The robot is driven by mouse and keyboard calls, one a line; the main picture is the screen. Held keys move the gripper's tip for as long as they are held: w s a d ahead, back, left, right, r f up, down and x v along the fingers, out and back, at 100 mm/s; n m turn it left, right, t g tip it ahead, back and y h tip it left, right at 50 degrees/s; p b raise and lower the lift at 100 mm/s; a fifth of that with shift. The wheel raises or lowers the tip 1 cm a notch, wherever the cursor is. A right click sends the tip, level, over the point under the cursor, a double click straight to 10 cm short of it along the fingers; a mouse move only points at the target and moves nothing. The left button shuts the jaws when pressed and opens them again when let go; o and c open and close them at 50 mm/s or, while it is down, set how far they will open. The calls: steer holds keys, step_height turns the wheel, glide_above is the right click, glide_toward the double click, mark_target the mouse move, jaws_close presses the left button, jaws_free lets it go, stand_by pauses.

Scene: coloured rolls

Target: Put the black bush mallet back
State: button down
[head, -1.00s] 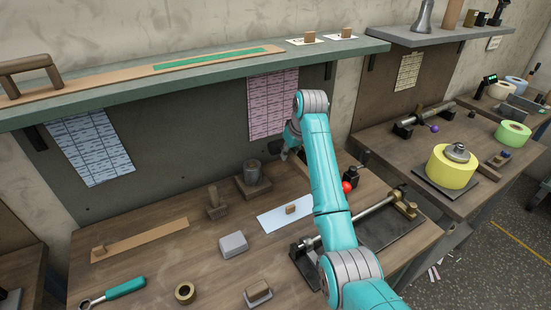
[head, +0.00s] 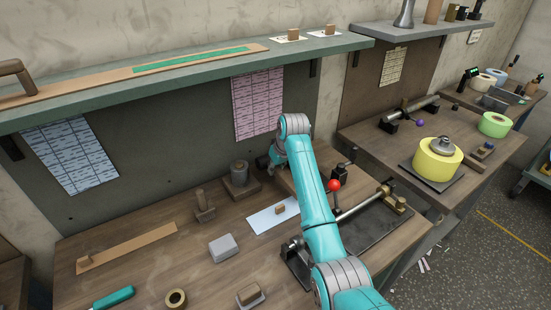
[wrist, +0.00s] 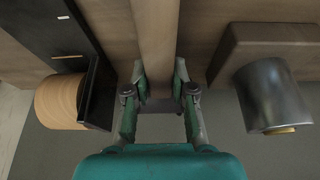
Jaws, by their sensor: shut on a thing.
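My gripper (wrist: 160,82) is shut on a smooth brown wooden bar (wrist: 156,35) that looks like a handle. It runs from between the fingers to the top edge of the wrist view. No black mallet head shows on it, so I cannot be sure that it is the black bush mallet. In the head view my gripper (head: 275,155) is mostly behind my arm, near the back panel. A dark cylinder (wrist: 268,95) with a wooden tip is beside a brown block (wrist: 265,42), right of my gripper. In the head view this dark cylinder (head: 239,174) stands on its block, left of my gripper.
A black fixture (wrist: 98,95) and a tan wooden roll (wrist: 58,103) are close on the left in the wrist view. On the bench are a wooden stamp (head: 203,207), a grey block (head: 223,247) and a metal-rod fixture (head: 365,203). A green shelf (head: 110,92) overhangs the back.

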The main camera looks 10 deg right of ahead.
mark_target(282, 176)
steer(key=shift+f, duration=0.9)
steer(key=c, duration=1)
jaws_free()
steer(key=shift+f, duration=0.1)
steer(key=shift+o, duration=0.2)
steer(key=shift+f, duration=0.2)
steer(key=v, duration=1.1)
steer(key=shift+s+a+f, duration=0.1)
steer(key=shift+s+a, duration=0.1)
steer(key=shift+s, duration=0.1)
steer(key=shift+s, duration=0.1)
